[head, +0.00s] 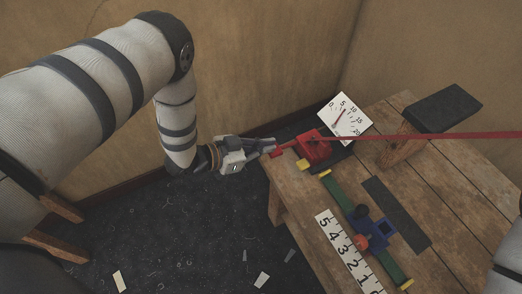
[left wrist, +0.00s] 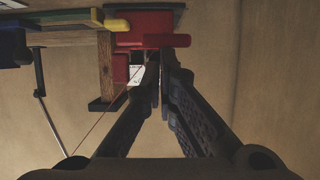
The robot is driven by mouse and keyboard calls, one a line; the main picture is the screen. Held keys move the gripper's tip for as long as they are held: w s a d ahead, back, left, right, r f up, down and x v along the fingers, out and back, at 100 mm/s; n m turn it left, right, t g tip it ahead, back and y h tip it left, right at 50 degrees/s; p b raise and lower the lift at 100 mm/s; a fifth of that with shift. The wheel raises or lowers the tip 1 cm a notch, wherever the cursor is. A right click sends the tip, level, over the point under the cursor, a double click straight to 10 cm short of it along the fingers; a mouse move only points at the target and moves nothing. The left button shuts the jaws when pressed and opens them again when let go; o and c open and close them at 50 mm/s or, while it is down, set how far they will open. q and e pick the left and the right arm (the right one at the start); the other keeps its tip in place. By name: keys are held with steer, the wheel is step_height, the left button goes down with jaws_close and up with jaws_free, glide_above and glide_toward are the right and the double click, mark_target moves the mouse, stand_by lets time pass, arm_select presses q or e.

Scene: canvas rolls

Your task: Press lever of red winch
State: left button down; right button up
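The red winch (head: 315,147) sits at the left end of the wooden table, with a red strap (head: 430,136) running from it to the right. Its red lever (head: 282,150) sticks out toward my left gripper (head: 268,148). My left gripper's fingertips are together and look empty, close by the lever. In the left wrist view the fingertips (left wrist: 160,66) are just below the red lever bar (left wrist: 167,41); I cannot tell if they touch it. The red winch body (left wrist: 150,20) shows behind. My right gripper is not in view.
A white dial gauge (head: 345,118) stands behind the winch. A black-topped wooden block (head: 425,118) stands at the back right. A green rail (head: 340,195) with blue and orange parts and a numbered white scale (head: 350,252) lie in front. Scraps litter the dark floor.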

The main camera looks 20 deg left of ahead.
arm_select(q)
steer(key=v, duration=1)
steer(key=shift+s+a, duration=0.2)
steer(key=shift+a, duration=0.05)
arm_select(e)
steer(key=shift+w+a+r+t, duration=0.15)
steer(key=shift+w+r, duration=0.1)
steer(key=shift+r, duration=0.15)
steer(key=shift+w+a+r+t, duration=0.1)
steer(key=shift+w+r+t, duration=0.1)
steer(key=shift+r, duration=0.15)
arm_select(q)
steer(key=shift+f, duration=0.1)
stand_by(0.5)
steer(key=w+d+r+g+y+p, duration=0.1)
steer(key=w+d+r, duration=0.1)
steer(key=r, duration=0.3)
steer(key=w+d+r+g+y+p, duration=0.1)
steer(key=w+d+r+g, duration=0.1)
steer(key=w+r, duration=0.3)
steer(key=shift+d+r+g+y, duration=0.3)
steer(key=shift+d+r+y, duration=0.1)
steer(key=shift+d, duration=0.4)
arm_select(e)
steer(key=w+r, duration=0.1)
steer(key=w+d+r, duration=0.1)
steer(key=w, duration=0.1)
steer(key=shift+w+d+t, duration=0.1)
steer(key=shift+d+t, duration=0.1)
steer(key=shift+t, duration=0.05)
